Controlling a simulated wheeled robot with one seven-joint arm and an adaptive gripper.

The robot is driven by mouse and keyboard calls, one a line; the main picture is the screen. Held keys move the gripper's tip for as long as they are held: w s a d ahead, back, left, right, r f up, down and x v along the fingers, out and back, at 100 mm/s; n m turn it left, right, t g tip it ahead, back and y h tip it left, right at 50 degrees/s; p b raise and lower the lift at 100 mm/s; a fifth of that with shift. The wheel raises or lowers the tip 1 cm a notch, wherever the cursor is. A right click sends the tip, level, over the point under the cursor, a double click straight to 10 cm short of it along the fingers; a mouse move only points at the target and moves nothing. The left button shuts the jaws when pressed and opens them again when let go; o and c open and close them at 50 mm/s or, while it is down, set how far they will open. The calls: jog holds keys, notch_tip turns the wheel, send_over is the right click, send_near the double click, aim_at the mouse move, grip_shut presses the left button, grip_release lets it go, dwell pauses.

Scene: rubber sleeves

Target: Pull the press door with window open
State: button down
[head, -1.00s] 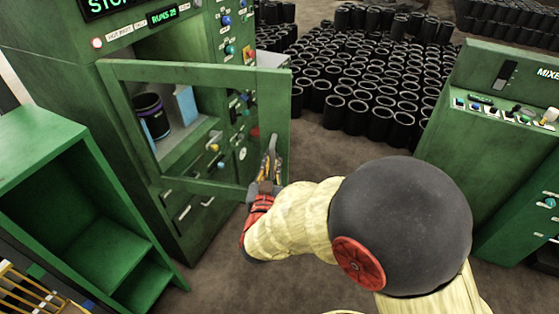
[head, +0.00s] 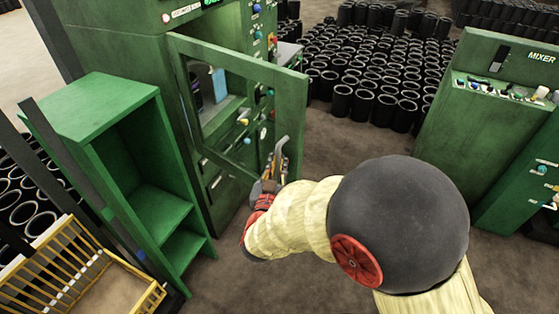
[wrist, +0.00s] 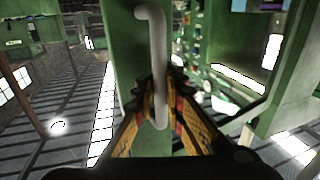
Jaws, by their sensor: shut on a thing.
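The green press door (head: 292,130) with its window frame stands ajar, swung out from the green press (head: 130,60). Through the window I see part of the press interior. My gripper (head: 274,172) is at the door's free edge, low on its right side. In the wrist view my gripper (wrist: 160,110) is shut on the pale grey bar handle (wrist: 157,50) of the door. The handle runs upright between the fingers, and its bent upper end shows above them.
An open green shelf cabinet (head: 160,210) stands left of the press. A yellow rack (head: 80,270) is at the lower left. A green mixer cabinet (head: 440,130) stands at the right. Several rows of black sleeves (head: 365,70) cover the floor behind. Brown floor between is clear.

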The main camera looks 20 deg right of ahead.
jog(key=shift+s+a, duration=0.1)
jog(key=shift+s, duration=0.1)
jog(key=c, duration=2.1)
grip_release()
jog(key=shift+s, duration=0.1)
jog(key=shift+o, duration=1)
jog(key=v, duration=1.2)
